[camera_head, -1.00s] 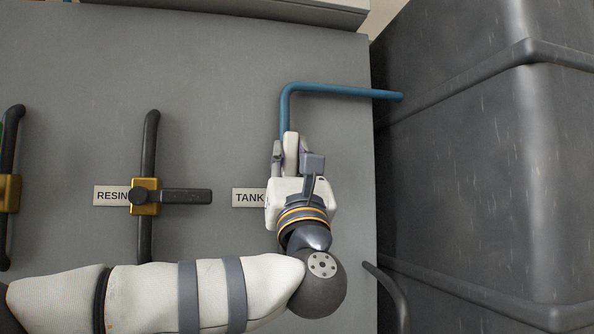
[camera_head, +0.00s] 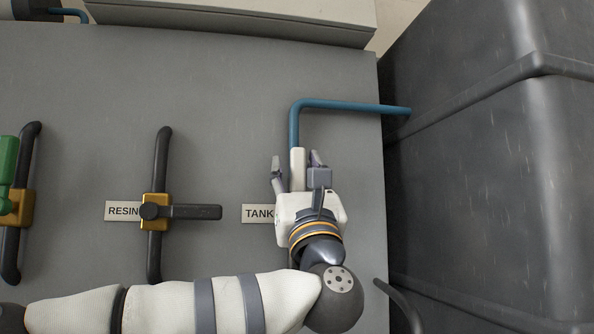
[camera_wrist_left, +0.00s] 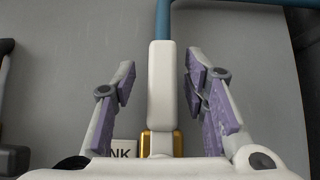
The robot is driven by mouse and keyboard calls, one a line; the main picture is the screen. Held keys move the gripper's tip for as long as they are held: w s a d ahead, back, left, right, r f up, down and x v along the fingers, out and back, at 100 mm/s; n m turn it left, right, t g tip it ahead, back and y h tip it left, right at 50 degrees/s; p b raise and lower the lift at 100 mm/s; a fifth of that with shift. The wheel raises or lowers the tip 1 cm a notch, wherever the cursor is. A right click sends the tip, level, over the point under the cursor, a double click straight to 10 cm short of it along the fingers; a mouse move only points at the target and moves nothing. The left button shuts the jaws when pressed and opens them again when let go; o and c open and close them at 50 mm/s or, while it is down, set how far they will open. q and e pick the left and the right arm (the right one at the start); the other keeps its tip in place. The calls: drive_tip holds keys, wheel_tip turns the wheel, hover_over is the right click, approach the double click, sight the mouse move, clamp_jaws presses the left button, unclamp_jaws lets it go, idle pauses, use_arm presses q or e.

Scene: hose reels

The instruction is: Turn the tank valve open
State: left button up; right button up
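The tank valve has a white lever handle (camera_head: 297,168) that points up, in line with the blue pipe (camera_head: 345,104) above it. In the left wrist view the white handle (camera_wrist_left: 160,85) stands upright over the brass valve body (camera_wrist_left: 160,144). My left gripper (camera_head: 296,160) is open, with one finger on each side of the handle. The left wrist view shows gaps between the handle and the purple-padded fingers (camera_wrist_left: 162,65). The TANK label (camera_head: 258,214) is partly covered by my gripper. My right gripper is not in view.
A RESIN valve (camera_head: 156,211) with a black sideways handle is to the left on the grey panel. Another brass valve with a green handle (camera_head: 8,160) is at the left edge. A large dark tank (camera_head: 470,190) stands close on the right.

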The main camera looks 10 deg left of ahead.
use_arm(q)
drive_tip(key=v, duration=1.2)
drive_tip(key=shift+r, duration=0.1)
